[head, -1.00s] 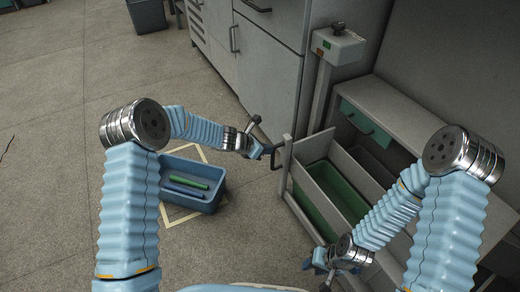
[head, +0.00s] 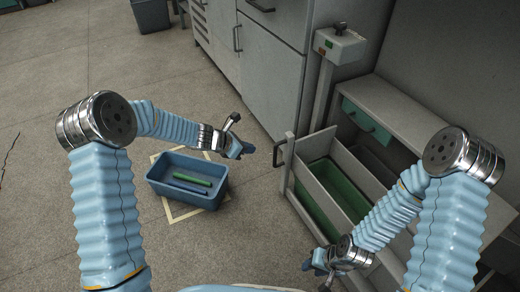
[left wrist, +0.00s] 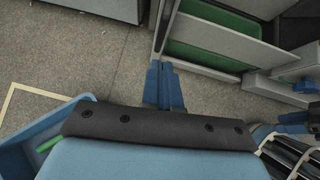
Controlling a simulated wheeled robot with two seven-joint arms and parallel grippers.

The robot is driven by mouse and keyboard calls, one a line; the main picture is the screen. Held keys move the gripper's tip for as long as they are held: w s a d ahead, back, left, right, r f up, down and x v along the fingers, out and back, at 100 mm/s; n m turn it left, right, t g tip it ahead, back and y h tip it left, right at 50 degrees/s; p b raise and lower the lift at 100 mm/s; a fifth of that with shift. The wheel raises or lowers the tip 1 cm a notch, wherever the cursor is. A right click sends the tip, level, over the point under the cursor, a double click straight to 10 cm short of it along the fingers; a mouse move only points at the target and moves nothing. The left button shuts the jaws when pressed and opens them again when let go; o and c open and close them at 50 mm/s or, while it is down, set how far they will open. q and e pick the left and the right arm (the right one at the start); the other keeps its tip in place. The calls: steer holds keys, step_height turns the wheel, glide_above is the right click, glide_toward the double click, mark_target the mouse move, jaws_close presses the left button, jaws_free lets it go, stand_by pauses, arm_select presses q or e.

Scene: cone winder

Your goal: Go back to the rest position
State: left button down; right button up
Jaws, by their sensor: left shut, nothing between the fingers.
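My left gripper (head: 249,151) is shut and empty, held above the floor to the left of the open drawer's handle (head: 279,153). A gap shows between the fingertips and the handle. In the left wrist view its blue fingers (left wrist: 165,85) are together with nothing between them. My right gripper (head: 316,270) is low in front of the drawer, at the bottom of the head view. Its fingers are too small and partly hidden to tell open from shut.
A blue bin (head: 160,188) with a green and a blue tube inside stands on a yellow-marked floor square. The pulled-out drawer (head: 310,178) holds a green container (head: 345,188). Grey cabinets (head: 270,75) stand behind.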

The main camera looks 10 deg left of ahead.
arm_select(q)
steer(key=shift+v, duration=1.9)
steer(key=s+f+m+g+y+p, duration=0.1)
steer(key=s+f+m, duration=0.4)
steer(key=s+m, duration=0.3)
steer(key=s+d+f+m+g+y+p, duration=0.1)
steer(key=s+f+m+g, duration=0.1)
steer(key=s+f+m, duration=0.3)
steer(key=s+f+m+g+y+p, duration=0.1)
steer(key=s+f+m+g, duration=0.1)
steer(key=s+f+m, duration=0.4)
steer(key=s+m, duration=0.5)
steer(key=s, duration=0.6)
steer(key=shift+s+d, duration=0.25)
steer(key=shift+d, duration=0.05)
